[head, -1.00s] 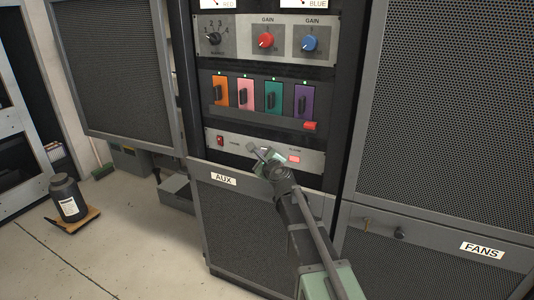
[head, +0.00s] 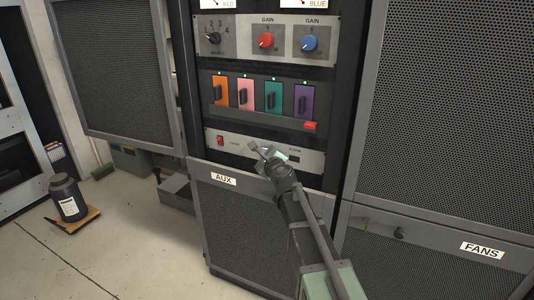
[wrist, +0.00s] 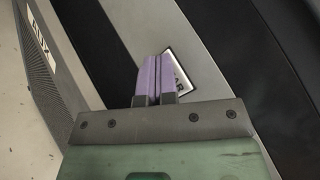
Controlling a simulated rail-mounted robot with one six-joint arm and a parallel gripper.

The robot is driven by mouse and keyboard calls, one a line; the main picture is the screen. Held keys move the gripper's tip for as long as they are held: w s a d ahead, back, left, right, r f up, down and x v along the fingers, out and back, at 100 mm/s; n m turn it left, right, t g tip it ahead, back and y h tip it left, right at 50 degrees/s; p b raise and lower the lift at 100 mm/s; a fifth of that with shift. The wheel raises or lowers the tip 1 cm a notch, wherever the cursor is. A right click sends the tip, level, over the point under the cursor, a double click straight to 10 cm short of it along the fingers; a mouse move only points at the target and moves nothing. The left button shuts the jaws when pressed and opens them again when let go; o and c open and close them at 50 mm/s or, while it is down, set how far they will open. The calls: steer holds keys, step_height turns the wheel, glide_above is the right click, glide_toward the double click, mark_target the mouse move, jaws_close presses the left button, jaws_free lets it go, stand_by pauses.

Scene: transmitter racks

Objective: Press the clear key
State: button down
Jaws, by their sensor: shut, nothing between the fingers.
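My gripper (head: 253,147) is at the lower grey panel (head: 237,143) of the middle rack in the head view. In the wrist view its two purple fingers (wrist: 158,72) are shut together, with nothing between them. The fingertips lie in front of a white label (wrist: 182,78) with dark letters, partly covered by the fingers. The clear key cannot be made out; it may be hidden behind the fingers. Whether the fingertips touch the panel cannot be told. A small window (head: 294,159) right of my gripper on this panel is dark.
A red switch (head: 220,140) is on the panel's left. Above are orange, pink, green and purple handled modules (head: 245,94) and a red key (head: 310,126). The AUX mesh door (head: 240,220) is below; an open mesh door (head: 115,70) stands left.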

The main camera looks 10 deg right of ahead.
stand_by(0.4)
steer(key=shift+s+a, duration=0.45)
steer(key=shift+s, duration=0.1)
steer(key=shift+s, duration=0.1)
steer(key=s+a, duration=0.3)
steer(key=shift+s, duration=0.35)
stand_by(0.5)
